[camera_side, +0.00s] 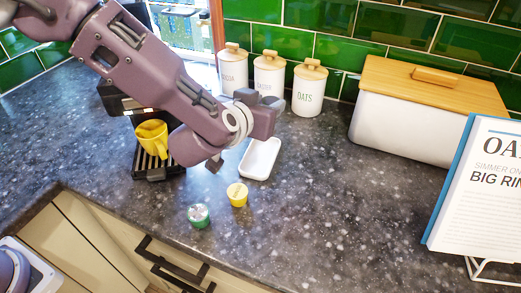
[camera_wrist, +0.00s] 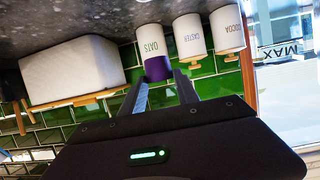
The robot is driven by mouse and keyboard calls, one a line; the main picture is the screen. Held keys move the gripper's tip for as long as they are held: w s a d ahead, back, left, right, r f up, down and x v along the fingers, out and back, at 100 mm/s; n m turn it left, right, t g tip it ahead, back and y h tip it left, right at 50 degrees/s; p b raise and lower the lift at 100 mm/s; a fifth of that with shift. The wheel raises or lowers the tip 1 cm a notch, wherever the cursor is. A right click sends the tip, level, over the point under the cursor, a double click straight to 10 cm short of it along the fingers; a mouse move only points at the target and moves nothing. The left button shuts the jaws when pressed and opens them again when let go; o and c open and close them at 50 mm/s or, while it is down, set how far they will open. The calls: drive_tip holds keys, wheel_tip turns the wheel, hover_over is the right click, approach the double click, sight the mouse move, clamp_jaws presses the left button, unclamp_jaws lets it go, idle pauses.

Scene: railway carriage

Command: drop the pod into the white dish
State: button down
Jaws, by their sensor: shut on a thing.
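My gripper (camera_wrist: 160,78) is shut on a purple pod (camera_wrist: 157,68), which sits between the fingertips in the wrist view. In the side view my wrist and arm hide the fingers and the held pod. The white dish (camera_side: 260,159) lies empty on the dark counter in the side view, just below and right of my wrist. The dish does not show in the wrist view. A yellow pod (camera_side: 237,194) and a green pod (camera_side: 199,215) stand on the counter in front of the dish.
A coffee machine's drip tray (camera_side: 155,170) with a yellow mug (camera_side: 151,138) stands left of the dish. White canisters (camera_side: 308,92) and a white bread bin (camera_side: 400,122) line the green-tiled wall. A cookbook (camera_side: 485,190) stands at right. The counter right of the dish is clear.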

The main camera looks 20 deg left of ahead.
drive_tip(key=shift+s+d+f, duration=0.1)
drive_tip(key=shift+s+f, duration=0.2)
drive_tip(key=shift+f, duration=0.85)
drive_tip(key=shift+s+d+f, duration=0.1)
drive_tip(key=shift+s+f, duration=0.2)
drive_tip(key=shift+f, duration=0.9)
drive_tip(key=shift+s+f, duration=0.3)
drive_tip(key=shift+f, duration=0.85)
drive_tip(key=c, duration=0.8)
unclamp_jaws()
drive_tip(key=shift+s, duration=0.1)
drive_tip(key=v, duration=0.7)
drive_tip(key=shift+d, duration=0.1)
